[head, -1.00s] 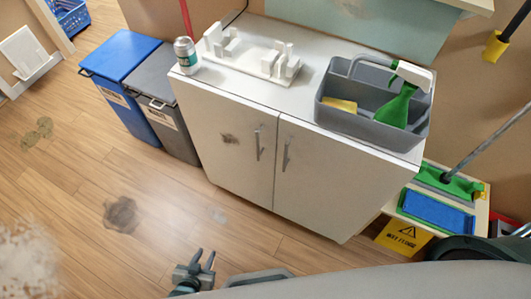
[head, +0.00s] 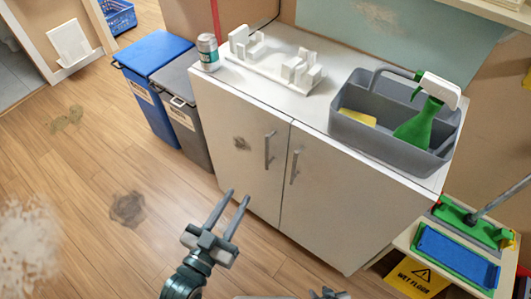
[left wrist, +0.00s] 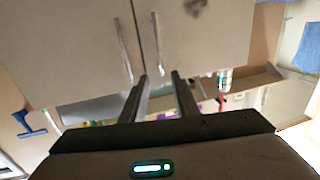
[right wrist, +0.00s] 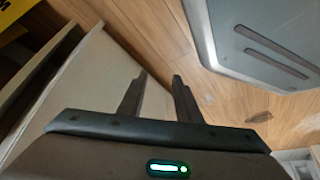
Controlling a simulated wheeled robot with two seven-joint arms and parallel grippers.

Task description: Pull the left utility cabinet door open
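The white utility cabinet (head: 318,122) stands with both doors shut. Its left door (head: 225,125) has a dark smudge and a vertical grey handle (head: 268,150) near the middle seam. The right door (head: 345,200) has a matching handle (head: 294,167). My left gripper (head: 239,194) is open and empty, in front of the left door, below and left of its handle. In the left wrist view the cabinet appears upside down, with the left door's handle (left wrist: 156,35) beyond the open fingers (left wrist: 160,76). My right gripper (right wrist: 159,75) is open and empty; only its tip shows in the head view.
A grey caddy (head: 375,142) with a green spray bottle, a can (head: 208,52) and a white rack (head: 270,70) sit on the cabinet. Blue (head: 150,107) and grey (head: 187,130) bins stand left. A wet floor sign (head: 415,280) is right. Floor in front is mostly clear.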

